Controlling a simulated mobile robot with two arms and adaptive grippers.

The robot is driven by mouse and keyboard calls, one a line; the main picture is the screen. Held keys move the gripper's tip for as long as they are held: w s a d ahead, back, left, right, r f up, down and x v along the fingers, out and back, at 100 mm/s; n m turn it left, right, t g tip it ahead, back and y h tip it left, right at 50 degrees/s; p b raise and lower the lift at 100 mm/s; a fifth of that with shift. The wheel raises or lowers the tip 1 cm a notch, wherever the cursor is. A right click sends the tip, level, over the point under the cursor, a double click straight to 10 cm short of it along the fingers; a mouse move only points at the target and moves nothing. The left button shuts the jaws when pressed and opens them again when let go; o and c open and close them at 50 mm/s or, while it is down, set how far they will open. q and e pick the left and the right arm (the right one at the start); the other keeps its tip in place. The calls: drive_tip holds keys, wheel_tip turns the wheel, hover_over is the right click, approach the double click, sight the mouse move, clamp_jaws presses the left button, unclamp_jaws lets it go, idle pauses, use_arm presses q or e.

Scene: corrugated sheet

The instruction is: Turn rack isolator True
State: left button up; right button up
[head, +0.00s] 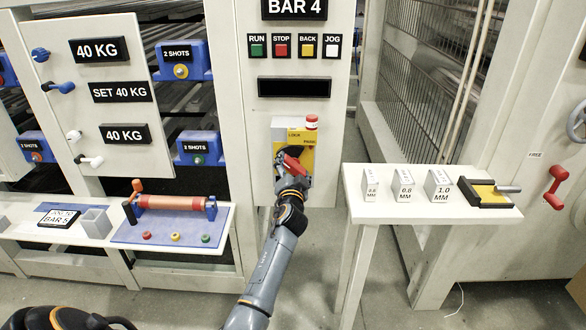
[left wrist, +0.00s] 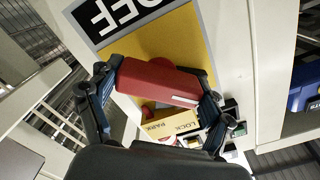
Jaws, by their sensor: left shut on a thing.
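The rack isolator is a yellow switch plate (head: 304,138) on the tall light panel below the BAR 4 sign, with a red handle (head: 292,163) low on it. My left gripper (head: 291,172) is at the handle. In the left wrist view, the red handle (left wrist: 158,83) lies between the two fingers, one at each end, and the gripper is shut on it. Behind it the yellow plate (left wrist: 165,45) shows, with an upside-down OFF label (left wrist: 115,15) beyond. The handle sits slightly tilted in the head view. My right gripper is not in view.
A small red cylinder (head: 311,122) sits at the plate's upper right, near a LOCK PARK block (left wrist: 172,126). RUN, STOP, BACK and JOG buttons (head: 294,46) are above. A white side table (head: 400,212) stands right; a shelf with a red roller (head: 174,202) is left.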

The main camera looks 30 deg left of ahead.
use_arm(q)
drive_tip(key=m, duration=0.4)
drive_tip(key=shift+r+m+p, duration=0.1)
drive_tip(key=shift+m+p, duration=0.2)
drive_tip(key=shift+m, duration=0.1)
drive_tip(key=shift+m+p, duration=0.45)
drive_tip(key=shift+m, duration=1.75)
drive_tip(key=o, duration=1.1)
